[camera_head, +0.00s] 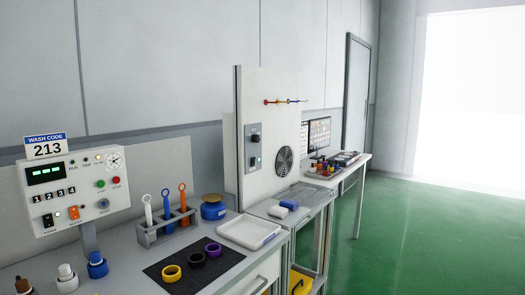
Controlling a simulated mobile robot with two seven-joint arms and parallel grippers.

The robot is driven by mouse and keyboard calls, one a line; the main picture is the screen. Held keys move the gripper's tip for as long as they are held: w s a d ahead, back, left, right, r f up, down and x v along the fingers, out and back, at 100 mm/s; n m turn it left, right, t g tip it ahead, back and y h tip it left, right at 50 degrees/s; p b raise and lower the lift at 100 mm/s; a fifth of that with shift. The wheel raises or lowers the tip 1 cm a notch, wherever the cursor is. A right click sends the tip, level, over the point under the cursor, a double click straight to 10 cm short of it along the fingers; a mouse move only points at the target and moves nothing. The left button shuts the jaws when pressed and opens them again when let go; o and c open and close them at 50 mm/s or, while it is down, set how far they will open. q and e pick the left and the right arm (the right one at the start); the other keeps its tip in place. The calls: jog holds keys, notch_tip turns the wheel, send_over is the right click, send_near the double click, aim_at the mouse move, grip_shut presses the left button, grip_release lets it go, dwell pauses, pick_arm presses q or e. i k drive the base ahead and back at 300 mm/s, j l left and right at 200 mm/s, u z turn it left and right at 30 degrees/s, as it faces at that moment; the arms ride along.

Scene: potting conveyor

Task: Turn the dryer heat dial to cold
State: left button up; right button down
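A tall pale panel (272,110) stands right of the middle, with a round dark fan grille (284,161) low on its face. Left of the grille is a grey control plate (253,148). A small dark round knob (255,139) sits on its upper half, and it looks like the heat dial. Its pointer and markings are too small to read. Lower on the plate are a small green light (259,158) and a dark switch (252,162). Neither of my grippers is in view.
A wash control box (72,185) with a "213" sign stands at left. The near counter holds a tool rack (165,229), a blue jar (213,208), a white tray (248,230) and a black mat (163,285) with rings. Green floor (430,235) at right is clear.

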aim_at(255, 139)
jog(key=u, duration=0.3)
jog(key=i+l+u, duration=0.15)
jog(key=l+u, duration=0.15)
jog(key=u, duration=0.15)
jog(key=i+l+u, duration=0.1)
jog(key=l+u, duration=0.35)
jog(key=i+l+u, duration=0.1)
jog(key=l+u, duration=0.2)
jog(key=l, duration=0.55)
